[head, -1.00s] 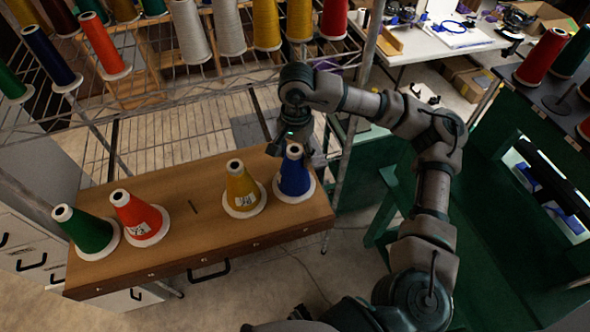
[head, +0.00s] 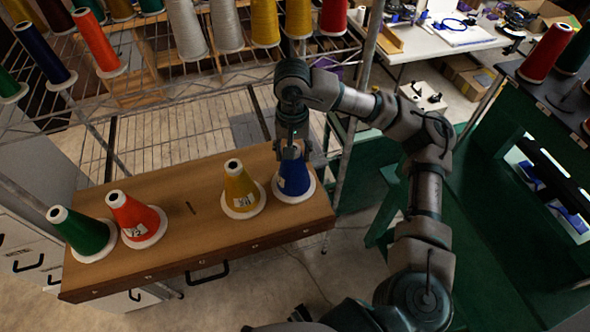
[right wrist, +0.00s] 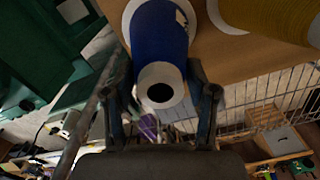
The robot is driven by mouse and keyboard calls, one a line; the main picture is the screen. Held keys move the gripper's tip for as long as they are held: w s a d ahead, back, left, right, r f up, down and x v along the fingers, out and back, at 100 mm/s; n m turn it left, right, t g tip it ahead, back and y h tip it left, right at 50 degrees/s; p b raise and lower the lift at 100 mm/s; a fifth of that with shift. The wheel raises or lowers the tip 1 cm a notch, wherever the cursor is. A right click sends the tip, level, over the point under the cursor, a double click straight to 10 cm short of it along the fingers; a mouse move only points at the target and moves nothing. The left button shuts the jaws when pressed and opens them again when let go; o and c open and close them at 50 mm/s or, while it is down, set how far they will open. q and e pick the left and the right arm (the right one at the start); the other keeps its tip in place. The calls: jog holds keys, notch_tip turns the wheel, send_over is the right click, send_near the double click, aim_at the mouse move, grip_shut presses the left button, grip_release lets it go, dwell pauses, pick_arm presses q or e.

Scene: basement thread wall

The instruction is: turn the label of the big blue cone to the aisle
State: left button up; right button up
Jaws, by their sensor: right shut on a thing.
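The big blue cone (head: 294,183) stands upright on its white base at the right end of the wooden cabinet top (head: 180,222). A pale label (head: 281,182) shows on the left side of the cone in the head view. In the right wrist view the cone (right wrist: 159,45) points its white-rimmed top at the camera, with part of the label at its upper right. My right gripper (head: 291,152) is at the cone's top from above and shut on it, with a finger on each side (right wrist: 163,95). My left gripper is not in view.
A yellow cone (head: 240,186) stands close to the left of the blue one. A red cone (head: 135,215) and a green cone (head: 84,232) stand at the left end. A wire rack (head: 150,95) with several cones is behind.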

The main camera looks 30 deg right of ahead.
jog(key=n, duration=0.3)
jog(key=a+n, duration=0.1)
jog(key=n, duration=0.5)
jog(key=shift+a+r+n, duration=0.25)
jog(key=shift+a+n, duration=0.05)
jog(key=shift+n, duration=0.1)
jog(key=shift+a+f, duration=0.1)
jog(key=shift+f, duration=0.15)
jog(key=o, duration=1.1)
jog(key=shift+o, duration=0.3)
jog(key=shift+d+f, duration=0.1)
jog(key=shift+d, duration=0.5)
notch_tip(320, 180, up, 12)
jog(key=shift+d, duration=0.15)
